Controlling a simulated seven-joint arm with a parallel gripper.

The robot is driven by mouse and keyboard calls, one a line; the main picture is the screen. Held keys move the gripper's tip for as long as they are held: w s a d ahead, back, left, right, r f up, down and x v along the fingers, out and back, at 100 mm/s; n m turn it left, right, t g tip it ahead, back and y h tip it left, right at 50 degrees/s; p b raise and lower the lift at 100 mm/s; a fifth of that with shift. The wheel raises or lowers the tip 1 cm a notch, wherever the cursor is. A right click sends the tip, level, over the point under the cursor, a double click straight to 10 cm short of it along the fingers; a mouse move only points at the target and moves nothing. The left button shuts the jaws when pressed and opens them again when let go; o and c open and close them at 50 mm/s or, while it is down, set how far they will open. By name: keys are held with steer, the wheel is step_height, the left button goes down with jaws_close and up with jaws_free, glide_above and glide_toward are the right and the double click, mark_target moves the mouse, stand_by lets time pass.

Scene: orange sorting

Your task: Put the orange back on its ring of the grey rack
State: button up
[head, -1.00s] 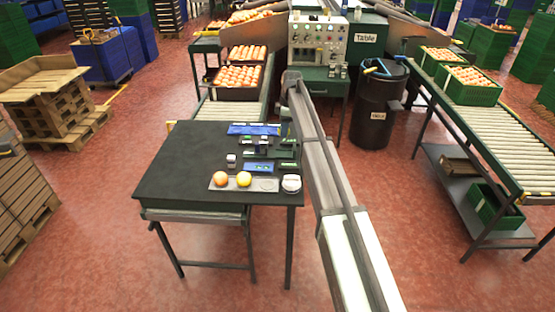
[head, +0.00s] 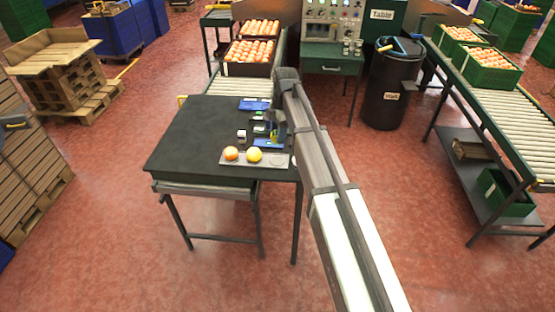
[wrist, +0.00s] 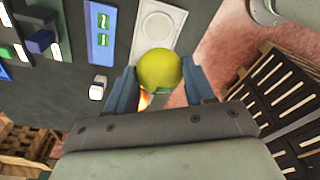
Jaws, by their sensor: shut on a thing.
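My gripper (wrist: 160,88) is shut on a yellow-green orange (wrist: 160,66), which sits between the two blue fingertips in the wrist view. The grey rack (head: 242,164) lies along the near edge of the dark table. It bears a reddish orange (head: 231,153) at its left and a yellow one (head: 254,155) beside it. An empty ring (head: 278,160) is to the right of these; it also shows in the wrist view (wrist: 156,25), just above the held fruit.
A blue pad (wrist: 102,36) and a small white block (wrist: 97,88) lie beside the rack. A blue tray (head: 254,104) is at the table's back. The left of the dark table (head: 190,145) is clear.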

steer(key=shift+f, duration=4.9)
steer(key=shift+f, duration=0.15)
steer(key=o, duration=1)
steer(key=shift+o, duration=0.2)
steer(key=r, duration=0.4)
steer(key=d+r, duration=0.1)
steer(key=r, duration=0.7)
steer(key=shift+w+d+r, duration=0.1)
steer(key=shift+w+d, duration=0.05)
steer(key=shift+w, duration=0.2)
